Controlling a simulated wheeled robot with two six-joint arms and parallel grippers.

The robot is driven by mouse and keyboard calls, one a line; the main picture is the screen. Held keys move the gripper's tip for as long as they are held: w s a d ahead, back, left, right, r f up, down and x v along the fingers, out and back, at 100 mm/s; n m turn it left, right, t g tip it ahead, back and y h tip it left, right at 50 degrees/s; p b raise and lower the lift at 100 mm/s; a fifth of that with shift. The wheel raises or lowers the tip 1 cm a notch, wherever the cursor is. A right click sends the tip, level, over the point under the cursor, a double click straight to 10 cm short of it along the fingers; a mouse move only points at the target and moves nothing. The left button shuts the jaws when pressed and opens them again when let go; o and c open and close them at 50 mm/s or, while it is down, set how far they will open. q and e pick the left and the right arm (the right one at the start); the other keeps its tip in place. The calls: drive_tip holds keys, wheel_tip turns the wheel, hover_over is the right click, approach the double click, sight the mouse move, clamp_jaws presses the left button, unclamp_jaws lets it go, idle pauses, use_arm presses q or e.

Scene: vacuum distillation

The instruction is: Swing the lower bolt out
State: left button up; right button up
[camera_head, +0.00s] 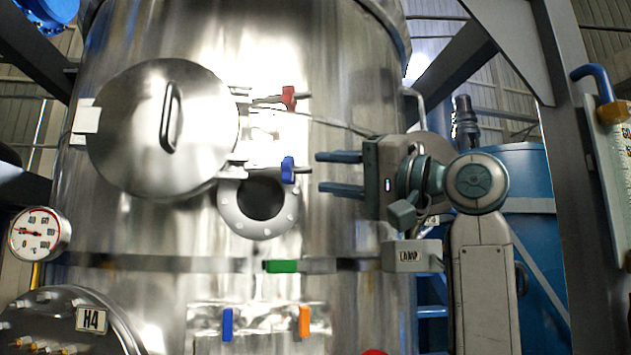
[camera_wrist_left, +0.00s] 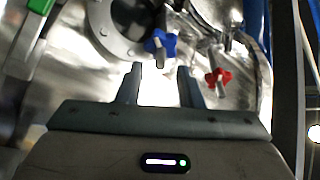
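The lower bolt, with a blue wing knob (camera_head: 288,170), sits at the right edge of the round steel hatch lid (camera_head: 135,125). Its rod points right from the lug beside the lid. The blue knob (camera_wrist_left: 160,46) also shows in the left wrist view, just beyond the fingertips. My left gripper (camera_head: 322,173) is open and empty to the right of the blue knob, fingers pointing left at it, with a small gap between. It also shows in the left wrist view (camera_wrist_left: 160,72). My right gripper is not in view.
The upper bolt with a red knob (camera_head: 289,97) is above the blue one and also shows in the left wrist view (camera_wrist_left: 217,78). A round flanged port (camera_head: 230,215) lies just below. A green handle (camera_head: 282,266) and a gauge (camera_head: 40,234) are lower down.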

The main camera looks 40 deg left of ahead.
use_arm(q)
drive_tip(key=b+v, duration=0.2)
drive_tip(key=v, duration=0.5)
drive_tip(key=shift+d, duration=0.15)
